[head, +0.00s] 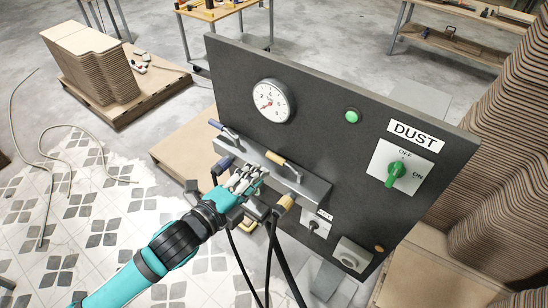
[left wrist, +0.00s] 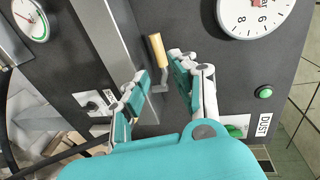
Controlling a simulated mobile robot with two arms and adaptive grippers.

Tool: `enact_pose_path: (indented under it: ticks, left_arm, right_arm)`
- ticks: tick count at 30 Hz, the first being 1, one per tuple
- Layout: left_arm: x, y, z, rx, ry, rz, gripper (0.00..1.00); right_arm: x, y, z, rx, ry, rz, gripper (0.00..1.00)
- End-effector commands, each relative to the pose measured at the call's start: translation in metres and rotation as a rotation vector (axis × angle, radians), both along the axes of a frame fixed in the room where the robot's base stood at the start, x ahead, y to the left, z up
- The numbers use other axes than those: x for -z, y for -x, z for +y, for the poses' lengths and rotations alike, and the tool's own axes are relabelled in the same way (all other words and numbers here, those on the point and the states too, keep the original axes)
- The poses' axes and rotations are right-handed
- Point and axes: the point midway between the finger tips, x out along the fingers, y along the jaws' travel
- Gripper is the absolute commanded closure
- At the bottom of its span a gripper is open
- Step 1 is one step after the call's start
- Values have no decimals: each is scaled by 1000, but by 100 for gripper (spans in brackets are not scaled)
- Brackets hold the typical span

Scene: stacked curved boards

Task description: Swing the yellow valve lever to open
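The yellow valve lever (head: 275,158) sits on the upper edge of a grey bar-shaped manifold (head: 318,190) on the dark panel. In the left wrist view its yellow grip (left wrist: 156,48) and bent grey shank show between my fingers. My left gripper (head: 243,180) is in front of the manifold, just left of and below this lever in the head view. In the left wrist view the gripper (left wrist: 158,68) is open, with one finger on each side of the lever and gaps visible. Whether either finger touches it, I cannot tell. My right gripper is not in view.
The panel also carries a blue lever (head: 222,128), a second yellow handle (head: 286,202), a gauge (head: 272,100), a green light (head: 352,116) and a green rotary switch (head: 396,170). Black cables hang below. Stacked curved boards (head: 505,165) stand close on the right.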

Motion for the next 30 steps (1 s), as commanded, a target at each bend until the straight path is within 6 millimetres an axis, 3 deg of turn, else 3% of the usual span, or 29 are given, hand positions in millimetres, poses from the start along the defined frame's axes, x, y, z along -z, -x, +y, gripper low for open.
enact_pose_path:
  ticks: [9,23,30]
  left_arm:
    - [10,-47,-34,0,1,1,74]
    - [15,-59,-43,1,0,0,74]
    - [15,-59,-43,0,-1,1,100]
  right_arm:
    - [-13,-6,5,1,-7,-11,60]
    - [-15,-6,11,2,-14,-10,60]
    - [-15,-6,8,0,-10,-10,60]
